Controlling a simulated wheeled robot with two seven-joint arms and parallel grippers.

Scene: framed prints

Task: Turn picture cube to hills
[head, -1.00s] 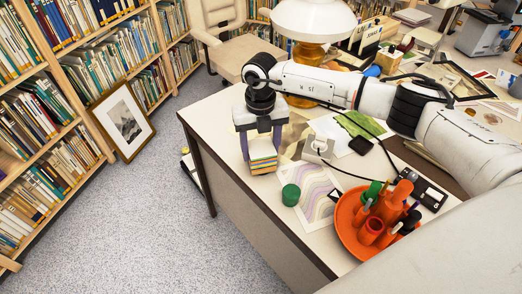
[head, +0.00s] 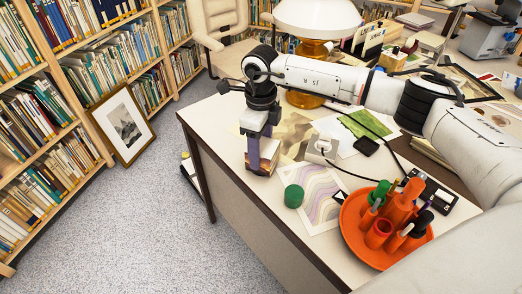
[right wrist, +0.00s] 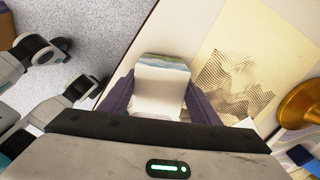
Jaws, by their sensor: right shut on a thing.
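The picture cube (head: 269,155) is between the fingers of my right gripper (head: 262,158), at the near left of the desk in the head view. It shows brownish side faces there. The fingers hide part of it, and I cannot tell whether it touches the desk. In the right wrist view the cube (right wrist: 160,92) shows a pale, mostly white face with a blue-grey band along its far edge. The purple fingers of my right gripper (right wrist: 158,100) are shut on its two sides. My left gripper is not in the head view.
A green cylinder (head: 293,196) and an orange tray (head: 351,242) with cups and markers stand near the desk's front. Loose prints, a white block (head: 321,148) with a cable, and a lamp (head: 312,60) are beside and behind the cube. The desk edge (head: 214,150) is close left.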

